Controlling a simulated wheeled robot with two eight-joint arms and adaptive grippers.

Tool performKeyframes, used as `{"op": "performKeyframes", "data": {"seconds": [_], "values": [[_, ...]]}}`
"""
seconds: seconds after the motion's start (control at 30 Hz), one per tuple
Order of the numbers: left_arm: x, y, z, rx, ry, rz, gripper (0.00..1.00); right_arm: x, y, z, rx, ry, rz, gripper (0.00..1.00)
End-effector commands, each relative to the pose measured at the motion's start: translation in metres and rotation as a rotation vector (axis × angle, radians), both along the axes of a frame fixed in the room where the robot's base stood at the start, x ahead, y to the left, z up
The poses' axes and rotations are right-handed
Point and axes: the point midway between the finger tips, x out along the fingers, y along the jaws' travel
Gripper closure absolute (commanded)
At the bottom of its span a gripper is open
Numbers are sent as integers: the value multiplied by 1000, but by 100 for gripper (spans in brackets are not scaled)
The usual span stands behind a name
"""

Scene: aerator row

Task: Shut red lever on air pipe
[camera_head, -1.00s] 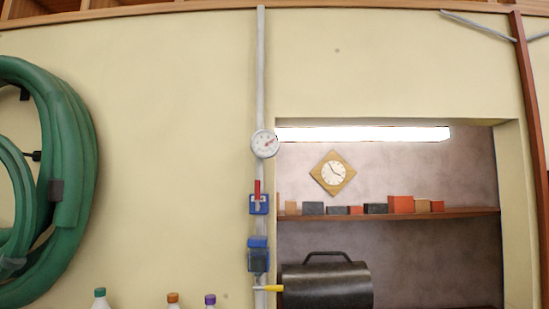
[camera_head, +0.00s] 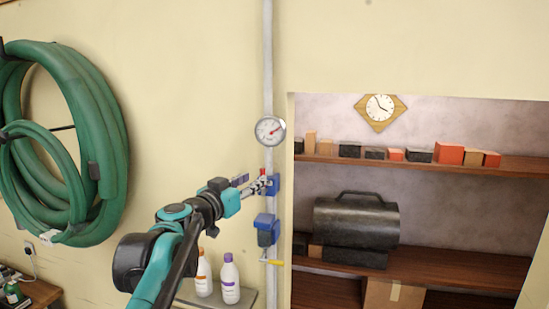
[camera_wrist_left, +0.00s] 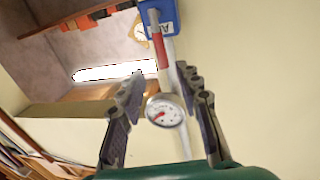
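The red lever (camera_head: 263,173) stands upright, along the grey air pipe (camera_head: 268,70), at a blue valve (camera_head: 275,184) below a round gauge (camera_head: 270,131). My left gripper (camera_head: 262,185) is at the lever from the left and partly hides it. In the left wrist view the red lever (camera_wrist_left: 159,40) runs along the pipe from the blue valve body (camera_wrist_left: 161,17). There my left gripper (camera_wrist_left: 160,80) is open, its fingers on either side of the pipe, with the gauge (camera_wrist_left: 164,111) showing between them. I cannot tell if a finger touches the lever. My right gripper is out of view.
A second blue fitting (camera_head: 266,230) and a yellow handle (camera_head: 271,262) are lower on the pipe. White bottles (camera_head: 229,282) stand below my left arm. A green hose coil (camera_head: 85,140) hangs at left. A shelved recess with a dark heater (camera_head: 355,222) is at right.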

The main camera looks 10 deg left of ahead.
Motion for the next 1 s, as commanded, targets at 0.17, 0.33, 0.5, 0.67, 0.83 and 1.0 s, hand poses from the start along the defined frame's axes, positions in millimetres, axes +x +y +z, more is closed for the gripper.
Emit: {"op": "performKeyframes", "data": {"seconds": [0.17, 0.33, 0.5, 0.67, 0.83, 1.0], "values": [[20, -5, 1, 1, -2, -1, 66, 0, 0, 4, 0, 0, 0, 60], [48, -12, 1, 1, -2, -1, 66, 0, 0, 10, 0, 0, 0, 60], [68, -16, 1, 1, -1, -1, 66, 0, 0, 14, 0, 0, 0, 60], [75, -18, 0, 1, -1, 0, 66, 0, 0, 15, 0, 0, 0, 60], [75, -18, 0, 1, -1, 0, 66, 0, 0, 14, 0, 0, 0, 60], [75, -18, 0, 1, -1, 0, 100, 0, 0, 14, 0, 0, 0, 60]]}}
